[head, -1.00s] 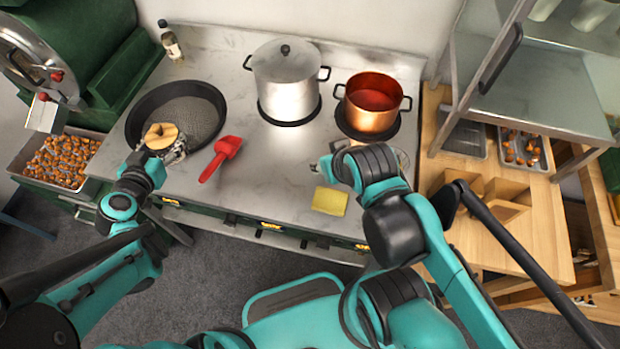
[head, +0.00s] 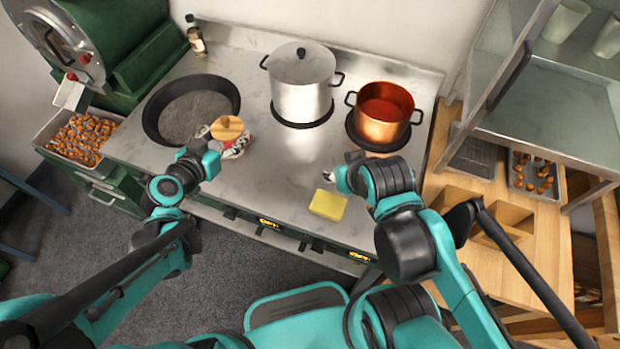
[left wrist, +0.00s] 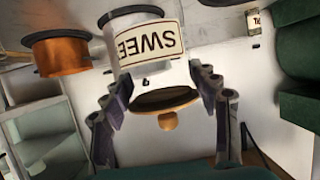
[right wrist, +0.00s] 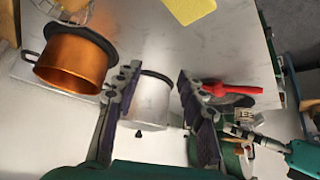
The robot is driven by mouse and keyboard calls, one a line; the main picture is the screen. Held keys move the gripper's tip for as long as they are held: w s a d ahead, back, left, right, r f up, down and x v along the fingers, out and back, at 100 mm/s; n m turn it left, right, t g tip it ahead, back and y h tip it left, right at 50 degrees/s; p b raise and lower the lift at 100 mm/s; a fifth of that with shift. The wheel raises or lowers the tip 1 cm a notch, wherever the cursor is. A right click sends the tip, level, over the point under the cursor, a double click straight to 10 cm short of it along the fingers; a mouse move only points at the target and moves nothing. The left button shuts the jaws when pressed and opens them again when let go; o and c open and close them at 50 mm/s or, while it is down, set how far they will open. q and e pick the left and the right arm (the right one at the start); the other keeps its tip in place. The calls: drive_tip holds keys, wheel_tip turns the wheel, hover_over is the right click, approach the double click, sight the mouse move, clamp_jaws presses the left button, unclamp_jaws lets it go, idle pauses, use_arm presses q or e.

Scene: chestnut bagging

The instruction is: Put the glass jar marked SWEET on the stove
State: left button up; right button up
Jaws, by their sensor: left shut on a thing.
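The glass jar (head: 235,149) has a round wooden lid (head: 227,128) with a knob. My left gripper (head: 212,150) is shut on it, right of the black pan, over the stove's left part. In the left wrist view the label (left wrist: 150,42) reads SWEE, upside down, and the lid (left wrist: 165,100) shows between the fingers. I cannot tell whether the jar's base touches the stove (head: 270,175). My right gripper (right wrist: 158,78) is open and empty over the stove's right front, near the yellow sponge (head: 328,204).
The black pan (head: 160,128), steel pot (head: 302,95) and copper pot (head: 381,120) stand along the stove. A red scoop (right wrist: 232,90) lies near the jar. A bottle (head: 197,40) stands at the back left. Bare stove top lies between the jar and the sponge.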

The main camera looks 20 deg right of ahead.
use_arm(q)
drive_tip(key=s+d+m+g+h, duration=0.1)
drive_tip(key=s+d+m+h, duration=0.15)
drive_tip(key=d, duration=0.45)
drive_tip(key=s+d+m+g+h, duration=0.1)
drive_tip(key=s+d+g, duration=0.15)
drive_tip(key=d, duration=0.35)
drive_tip(key=shift+t, duration=0.25)
drive_tip(key=shift+w+a+f+b, duration=1.2)
drive_tip(key=shift+w+f+b, duration=0.05)
drive_tip(key=shift+f, duration=0.45)
drive_tip(key=shift+w+a+f+b, duration=1.25)
drive_tip(key=shift+f, duration=0.45)
drive_tip(key=shift+w+a+f+b, duration=1.2)
drive_tip(key=shift+w+f+b, duration=0.05)
drive_tip(key=shift+f, duration=0.45)
use_arm(e)
drive_tip(key=shift+f, duration=3.7)
use_arm(q)
drive_tip(key=shift+f, duration=0.1)
use_arm(e)
drive_tip(key=shift+f, duration=0.1)
use_arm(q)
drive_tip(key=o, duration=1.3)
drive_tip(key=shift+o, duration=0.2)
